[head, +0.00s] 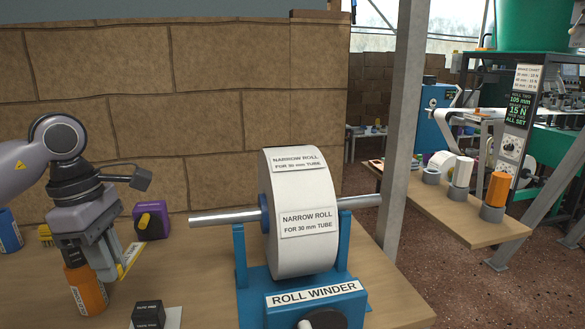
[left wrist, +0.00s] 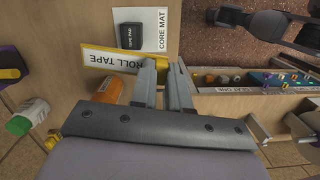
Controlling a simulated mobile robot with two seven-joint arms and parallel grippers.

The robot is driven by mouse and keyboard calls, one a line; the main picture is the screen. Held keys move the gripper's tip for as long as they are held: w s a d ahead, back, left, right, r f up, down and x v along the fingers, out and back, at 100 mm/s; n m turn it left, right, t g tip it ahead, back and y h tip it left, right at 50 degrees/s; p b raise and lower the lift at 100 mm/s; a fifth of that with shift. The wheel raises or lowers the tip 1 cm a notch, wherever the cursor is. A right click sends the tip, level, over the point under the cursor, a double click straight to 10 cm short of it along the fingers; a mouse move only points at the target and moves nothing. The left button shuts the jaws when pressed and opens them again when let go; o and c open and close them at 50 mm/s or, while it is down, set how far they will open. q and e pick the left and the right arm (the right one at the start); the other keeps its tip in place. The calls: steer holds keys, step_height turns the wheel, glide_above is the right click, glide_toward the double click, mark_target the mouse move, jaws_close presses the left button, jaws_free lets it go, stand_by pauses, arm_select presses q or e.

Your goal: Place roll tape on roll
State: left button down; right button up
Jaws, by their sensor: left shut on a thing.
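A wide white roll (head: 303,250) labelled "NARROW ROLL FOR 30 mm TUBE" stands upright on a metal rod in the blue roll winder (head: 255,295). My left gripper (head: 82,258) points down over the left of the table, behind an orange jar (head: 88,297). My right gripper is not seen.
A purple dispenser (head: 152,221) with a yellow part stands behind the left gripper. A black tape pad (head: 148,314) sits on the white core mat (left wrist: 155,18). A grey post (head: 404,130) rises right of the winder. The table between gripper and winder is mostly clear.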

mark_target(122, 279)
arm_select(q)
steer(key=d+m+p, duration=0.1)
steer(key=m, duration=0.1)
steer(key=s+f+m+p, duration=0.1)
steer(key=m, duration=0.1)
steer(key=d+f+m+p, duration=0.1)
steer(key=m, duration=0.2)
steer(key=shift+s+d+f+g, duration=0.15)
steer(key=shift+s+d+g, duration=0.15)
steer(key=shift+g, duration=0.1)
steer(key=s+d+f+m+y+p, duration=0.1)
steer(key=s+d+f+m+p, duration=0.2)
steer(key=m, duration=0.8)
steer(key=shift+s+d+f+m+g+p, duration=0.3)
steer(key=shift+s+f+p, duration=0.2)
steer(key=shift+s+f, duration=0.15)
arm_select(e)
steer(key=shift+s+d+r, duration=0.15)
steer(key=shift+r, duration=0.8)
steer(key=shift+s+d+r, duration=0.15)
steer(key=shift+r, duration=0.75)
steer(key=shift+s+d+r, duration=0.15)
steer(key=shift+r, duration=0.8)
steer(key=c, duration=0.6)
arm_select(q)
steer(key=shift+d, duration=0.15)
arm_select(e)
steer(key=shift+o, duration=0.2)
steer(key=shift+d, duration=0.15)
